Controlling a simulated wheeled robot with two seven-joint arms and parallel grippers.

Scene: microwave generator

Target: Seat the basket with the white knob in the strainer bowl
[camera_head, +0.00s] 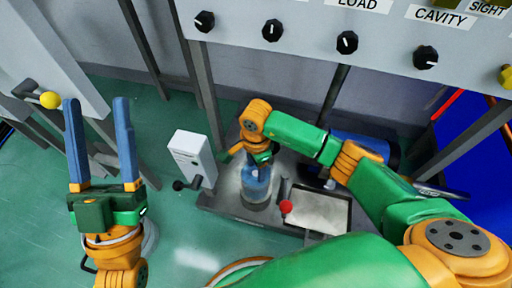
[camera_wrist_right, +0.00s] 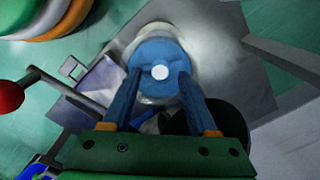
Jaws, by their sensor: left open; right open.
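The blue basket with the white knob (camera_wrist_right: 160,72) shows in the right wrist view. It sits in or over the pale round strainer bowl (camera_wrist_right: 150,28), whose rim shows around it. My right gripper (camera_wrist_right: 160,74) is open, with one blue finger on each side of the knob. Whether the fingers touch the basket I cannot tell. In the head view the right gripper points down over the basket and bowl (camera_head: 256,187), which its wrist partly hides. My left gripper (camera_head: 97,100) is open and empty at the left, its blue fingers pointing up the picture.
The bowl stands on a grey bench (camera_head: 222,198). A white box with a black-knobbed lever (camera_head: 192,158) stands to its left, and a red ball knob (camera_head: 286,207) beside a shallow tray (camera_head: 320,212) to its right. A panel with black dials (camera_head: 347,42) spans the back.

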